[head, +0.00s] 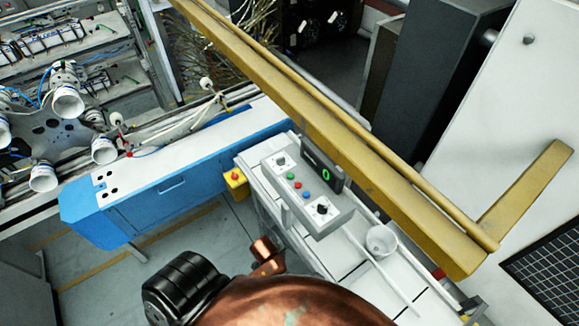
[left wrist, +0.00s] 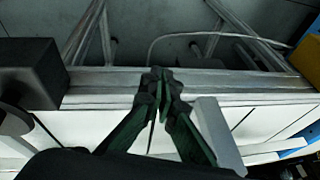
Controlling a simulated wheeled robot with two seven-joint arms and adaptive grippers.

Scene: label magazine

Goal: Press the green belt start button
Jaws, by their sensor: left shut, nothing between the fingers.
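The green button (head: 290,176) is on the top face of a grey control box (head: 318,217), in a row with a red button (head: 298,185) and a blue button (head: 306,195). The box stands on the white conveyor (head: 345,267) in the head view. My left gripper (left wrist: 161,82) shows in the left wrist view, its dark green fingers shut and empty over the conveyor's side rail. The green button does not show in that view. In the head view my copper arm covers the bottom middle, and the left fingertips cannot be made out. My right gripper is not in view.
A small display reading 0 (head: 325,173) stands behind the buttons. Black knobs (head: 321,209) sit on the box. A yellow beam (head: 370,177) runs behind it. A white cup (head: 381,240) is right.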

